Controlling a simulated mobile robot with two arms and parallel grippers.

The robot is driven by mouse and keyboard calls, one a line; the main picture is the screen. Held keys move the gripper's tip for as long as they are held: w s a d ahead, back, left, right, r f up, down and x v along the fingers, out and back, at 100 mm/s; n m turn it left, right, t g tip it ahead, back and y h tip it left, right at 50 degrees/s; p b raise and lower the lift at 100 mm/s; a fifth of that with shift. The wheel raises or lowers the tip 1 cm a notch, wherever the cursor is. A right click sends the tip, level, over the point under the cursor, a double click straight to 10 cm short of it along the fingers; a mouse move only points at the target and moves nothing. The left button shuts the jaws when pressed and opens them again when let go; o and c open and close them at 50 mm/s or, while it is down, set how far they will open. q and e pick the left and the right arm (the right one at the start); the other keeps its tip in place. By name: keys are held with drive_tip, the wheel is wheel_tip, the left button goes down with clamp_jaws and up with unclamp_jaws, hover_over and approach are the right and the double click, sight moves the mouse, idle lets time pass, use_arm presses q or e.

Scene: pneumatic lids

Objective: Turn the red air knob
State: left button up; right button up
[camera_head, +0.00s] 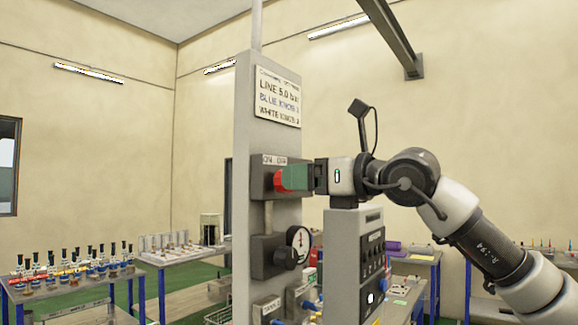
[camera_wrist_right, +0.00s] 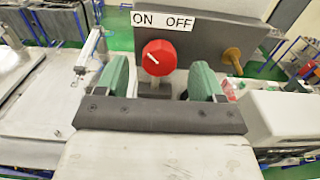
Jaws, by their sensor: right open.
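The red air knob (camera_head: 279,181) is on a grey box (camera_head: 258,172) on the upright panel in the head view, below a white ON OFF label (camera_head: 275,160). In the right wrist view the red knob (camera_wrist_right: 158,58) shows face-on with a white line slanting up to the left, toward ON. My right gripper (camera_head: 297,178) is right in front of the knob in the head view. In the wrist view its two green fingers (camera_wrist_right: 160,80) stand apart, one on each side of the knob, with gaps between. My left gripper is not in view.
Below the knob is a pressure gauge (camera_head: 299,240) with a dark knob (camera_head: 286,257). A sign (camera_head: 277,97) is higher on the panel. A grey control box (camera_head: 354,262) stands under my right gripper. A table with bottles (camera_head: 75,283) is at the left.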

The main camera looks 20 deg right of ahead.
drive_tip(key=shift+p+x, duration=0.6)
drive_tip(key=shift+x, duration=1.3)
drive_tip(key=c, duration=0.9)
